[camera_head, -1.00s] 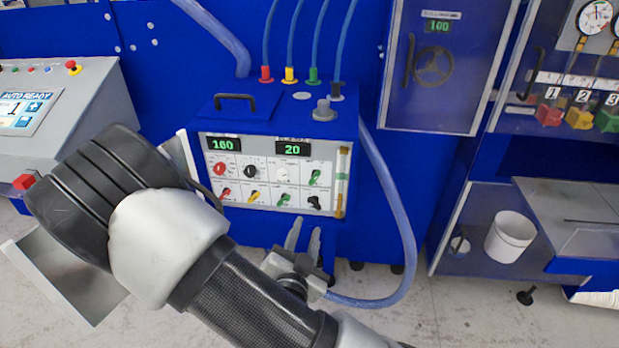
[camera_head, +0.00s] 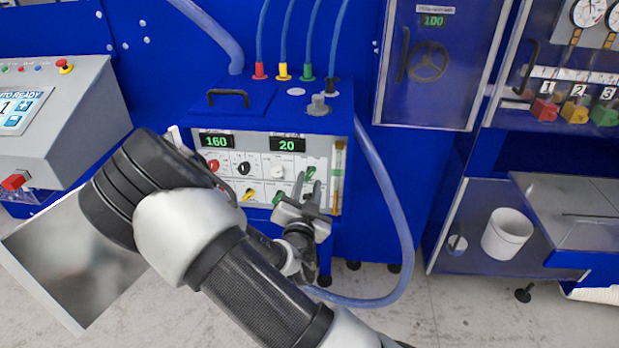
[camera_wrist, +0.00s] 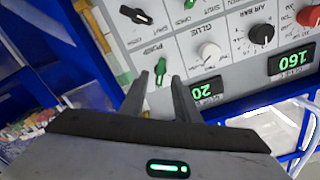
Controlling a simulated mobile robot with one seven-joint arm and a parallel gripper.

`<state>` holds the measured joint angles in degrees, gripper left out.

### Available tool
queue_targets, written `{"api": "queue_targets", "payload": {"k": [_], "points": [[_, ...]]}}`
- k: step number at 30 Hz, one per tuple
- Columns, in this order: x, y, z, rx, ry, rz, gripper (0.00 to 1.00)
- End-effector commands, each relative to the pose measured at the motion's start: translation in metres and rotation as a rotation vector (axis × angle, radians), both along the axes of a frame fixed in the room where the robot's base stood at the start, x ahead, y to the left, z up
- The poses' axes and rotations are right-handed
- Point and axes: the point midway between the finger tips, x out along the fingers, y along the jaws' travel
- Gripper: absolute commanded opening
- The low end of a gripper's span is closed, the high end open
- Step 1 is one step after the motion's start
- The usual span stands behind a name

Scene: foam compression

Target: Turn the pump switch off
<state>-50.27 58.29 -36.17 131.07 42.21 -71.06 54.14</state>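The pump switch (camera_head: 310,172) is a small green knob at the upper right of the white control panel on the blue machine. In the wrist view, where the panel appears upside down, the green pump switch (camera_wrist: 160,70) shows beside its label and looks tilted. My gripper (camera_head: 307,188) is in front of the panel's right part, just below the switch. In the wrist view my gripper (camera_wrist: 161,80) is open, with the switch seen in the gap between its two fingertips. Whether a finger touches it I cannot tell.
The panel holds other knobs, such as a black one (camera_head: 244,168) and a white one (camera_wrist: 208,51), plus displays reading 160 (camera_head: 216,141) and 20 (camera_head: 288,145). A glass tube (camera_head: 338,176) stands right of the switch. A blue hose (camera_head: 385,200) curves down at the right.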

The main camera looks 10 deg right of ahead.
Motion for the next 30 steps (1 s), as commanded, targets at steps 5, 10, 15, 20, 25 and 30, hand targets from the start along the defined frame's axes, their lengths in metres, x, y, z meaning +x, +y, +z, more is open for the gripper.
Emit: {"api": "queue_targets", "payload": {"k": [5,10,15,20,25,30], "points": [[0.021,-0.007,0.000,0.000,-0.001,-0.001,0.29],[0.028,-0.009,0.000,0.000,0.000,0.000,0.29],[0.028,-0.009,0.000,0.000,0.001,0.001,0.29],[0.028,-0.009,0.000,0.000,0.001,0.001,0.12],[0.028,-0.009,0.000,0.000,0.000,0.000,0.00],[0.027,-0.009,-0.001,-0.010,0.003,0.000,0.00]]}}
